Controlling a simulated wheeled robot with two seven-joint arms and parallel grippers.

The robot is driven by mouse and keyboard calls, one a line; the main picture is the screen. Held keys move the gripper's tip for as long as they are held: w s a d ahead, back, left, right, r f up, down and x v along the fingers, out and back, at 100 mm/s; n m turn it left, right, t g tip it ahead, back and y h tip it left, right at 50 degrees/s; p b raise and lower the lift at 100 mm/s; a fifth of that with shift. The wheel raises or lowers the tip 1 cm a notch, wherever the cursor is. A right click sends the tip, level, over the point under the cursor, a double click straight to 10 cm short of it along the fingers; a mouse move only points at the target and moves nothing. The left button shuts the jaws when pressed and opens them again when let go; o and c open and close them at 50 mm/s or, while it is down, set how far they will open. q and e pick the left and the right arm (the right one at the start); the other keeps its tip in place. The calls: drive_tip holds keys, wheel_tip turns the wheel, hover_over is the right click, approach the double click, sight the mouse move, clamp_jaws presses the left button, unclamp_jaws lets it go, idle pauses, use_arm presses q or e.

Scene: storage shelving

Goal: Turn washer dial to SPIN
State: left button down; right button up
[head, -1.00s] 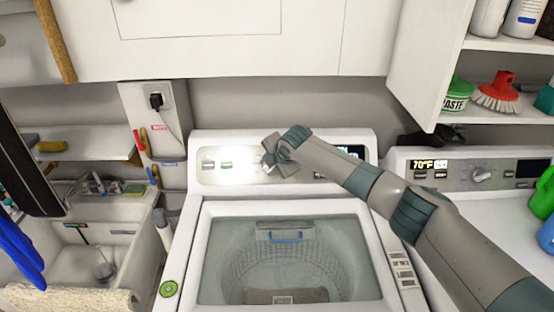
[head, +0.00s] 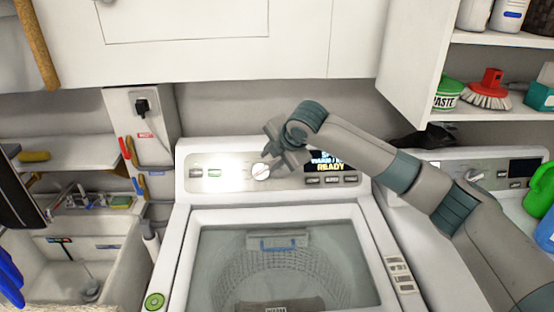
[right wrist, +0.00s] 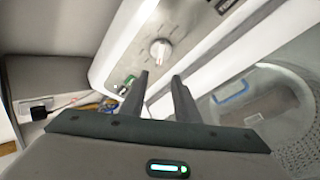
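The washer (head: 186,235) stands in the middle with a light control panel along its back. The dial also shows in the right wrist view (right wrist: 160,48), beyond the fingertips. My right gripper (head: 268,153) is just above and beside the dial in the head view. In the right wrist view (right wrist: 160,76) its two fingers are apart with nothing between them. The dial's setting is too small to read. My left gripper is not in view.
The washer's lid window (head: 215,265) lies below the panel. White cabinets (head: 220,60) hang above. A second machine (head: 490,180) stands at right, under a shelf with bottles and a red brush (head: 487,90). A sink (head: 105,265) is at left.

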drive_tip(key=b+v, duration=0.1)
drive_tip(key=v, duration=0.3)
drive_tip(key=shift+r, duration=0.1)
